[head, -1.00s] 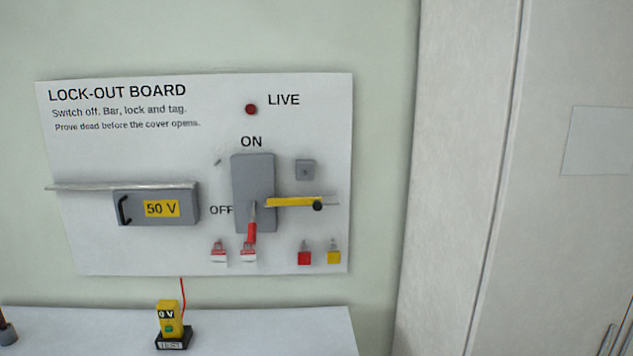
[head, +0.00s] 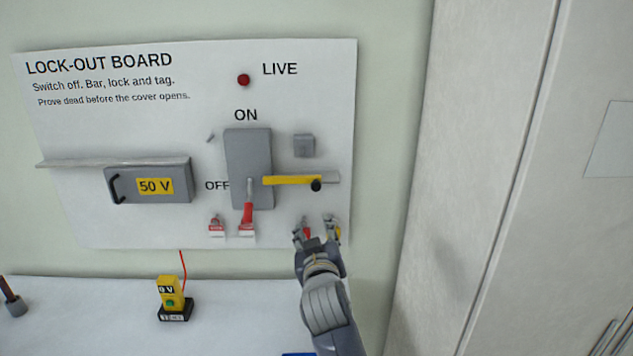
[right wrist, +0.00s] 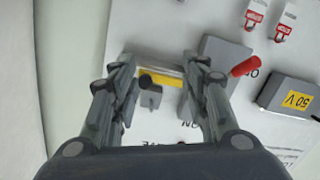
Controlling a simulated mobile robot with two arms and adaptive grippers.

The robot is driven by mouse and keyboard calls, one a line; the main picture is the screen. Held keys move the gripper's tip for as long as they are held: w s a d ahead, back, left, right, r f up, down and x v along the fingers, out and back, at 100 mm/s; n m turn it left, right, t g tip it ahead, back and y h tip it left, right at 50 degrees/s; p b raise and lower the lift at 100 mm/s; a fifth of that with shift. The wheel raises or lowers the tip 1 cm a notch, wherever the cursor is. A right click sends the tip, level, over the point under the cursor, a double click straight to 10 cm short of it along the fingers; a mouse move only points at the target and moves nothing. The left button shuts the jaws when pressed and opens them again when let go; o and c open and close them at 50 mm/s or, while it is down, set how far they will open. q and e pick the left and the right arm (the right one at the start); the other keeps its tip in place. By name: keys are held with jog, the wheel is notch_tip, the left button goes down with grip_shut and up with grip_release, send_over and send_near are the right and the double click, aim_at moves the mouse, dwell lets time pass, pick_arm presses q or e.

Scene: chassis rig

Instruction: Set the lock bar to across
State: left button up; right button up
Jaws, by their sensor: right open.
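The lock bar (head: 290,180) is yellow with a black knob (head: 316,185) near its right end. The red-handled lever (head: 247,212) points down, beside OFF. My right gripper (head: 317,230) is open and empty, below the bar in the head view. In the right wrist view my right gripper (right wrist: 158,80) has the yellow bar (right wrist: 165,77) and black knob (right wrist: 146,82) showing between its spread fingers, with no grip on them. My left gripper is out of view.
A grey square block (head: 304,146) is above the bar. Two red-and-white tags (head: 217,227) hang left of my gripper, which partly hides the red and yellow items at lower right. A 50 V cover (head: 125,185) is at left; a yellow meter (head: 171,292) stands on the shelf below.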

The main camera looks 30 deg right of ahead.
jog(key=h, duration=0.1)
send_near(316, 189)
jog(key=shift+m+t, duration=0.3)
jog(key=shift+t, duration=0.1)
jog(key=p+x, duration=0.4)
jog(key=x, duration=0.5)
jog(key=shift+s+d, duration=0.1)
jog(key=shift+s, duration=0.05)
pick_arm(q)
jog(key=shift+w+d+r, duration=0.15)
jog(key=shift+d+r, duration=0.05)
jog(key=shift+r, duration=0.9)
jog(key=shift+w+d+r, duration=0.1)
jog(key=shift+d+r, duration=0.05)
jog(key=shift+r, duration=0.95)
pick_arm(e)
jog(key=shift+w+d+f, duration=0.2)
jog(key=shift+w+d, duration=0.15)
jog(key=shift+w, duration=0.25)
grip_shut()
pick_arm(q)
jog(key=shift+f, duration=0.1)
